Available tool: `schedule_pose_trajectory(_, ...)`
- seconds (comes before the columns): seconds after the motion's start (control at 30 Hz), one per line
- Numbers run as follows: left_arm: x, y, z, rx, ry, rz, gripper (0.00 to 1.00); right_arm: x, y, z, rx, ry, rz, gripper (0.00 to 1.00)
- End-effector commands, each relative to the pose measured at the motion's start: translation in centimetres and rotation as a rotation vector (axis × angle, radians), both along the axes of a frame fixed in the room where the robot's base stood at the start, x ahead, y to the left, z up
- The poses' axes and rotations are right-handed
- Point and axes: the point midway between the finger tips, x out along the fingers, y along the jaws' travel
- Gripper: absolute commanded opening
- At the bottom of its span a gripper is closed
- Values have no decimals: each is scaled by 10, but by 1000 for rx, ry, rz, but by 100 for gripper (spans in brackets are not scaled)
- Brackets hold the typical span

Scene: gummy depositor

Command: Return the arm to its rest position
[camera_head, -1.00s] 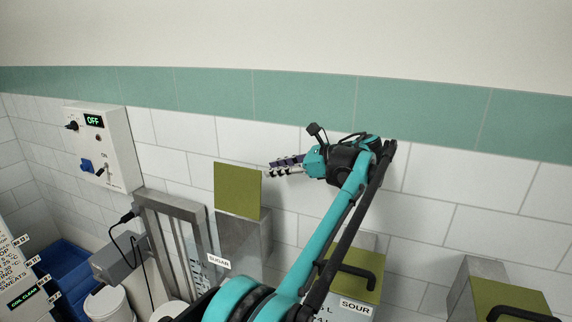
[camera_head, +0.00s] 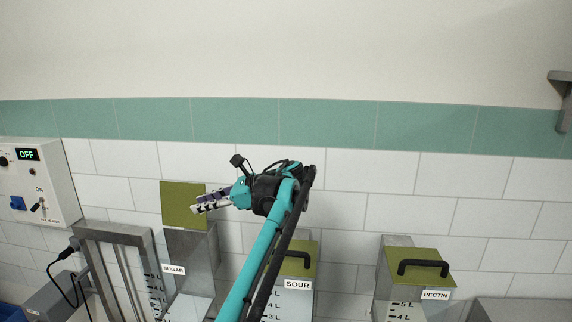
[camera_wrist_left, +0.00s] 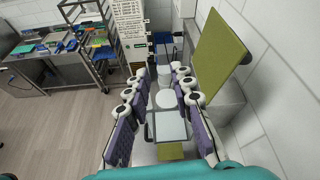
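My left arm (camera_head: 264,252) is teal and black and reaches up from the bottom middle of the head view. Its left gripper (camera_head: 200,202) points left at its far end, in front of the lower right part of the sugar bin's raised green lid (camera_head: 178,203). In the left wrist view the purple-padded fingers of the left gripper (camera_wrist_left: 163,85) are spread apart with nothing held between them. The raised lid (camera_wrist_left: 222,55) stands to their right there. My right gripper is in neither view.
The sugar bin (camera_head: 190,260) stands open below the gripper. The sour bin (camera_head: 297,304), partly behind my arm, and the pectin bin (camera_head: 418,277) have closed lids with black handles. A control box (camera_head: 40,183) reads OFF. The wall above is clear.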

Motion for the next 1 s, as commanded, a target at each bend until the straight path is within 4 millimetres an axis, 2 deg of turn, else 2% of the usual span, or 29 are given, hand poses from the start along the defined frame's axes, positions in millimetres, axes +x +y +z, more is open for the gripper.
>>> schedule_pose_trajectory(0.37, -16, 11, -41, -101, -80, 12, 23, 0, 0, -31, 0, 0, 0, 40)
schedule_pose_trajectory(0.57, -35, 20, -82, -205, -159, 35, 23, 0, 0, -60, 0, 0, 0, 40)
schedule_pose_trajectory(0.67, -48, 25, -111, -276, -215, 54, 23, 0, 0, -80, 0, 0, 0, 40)
schedule_pose_trajectory(0.77, -67, 29, -149, -367, -286, 85, 23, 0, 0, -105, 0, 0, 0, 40)
schedule_pose_trajectory(0.87, -95, 33, -202, -489, -382, 136, 23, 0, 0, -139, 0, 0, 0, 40)
schedule_pose_trajectory(1.0, -143, 31, -292, -699, -547, 247, 23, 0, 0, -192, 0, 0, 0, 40)
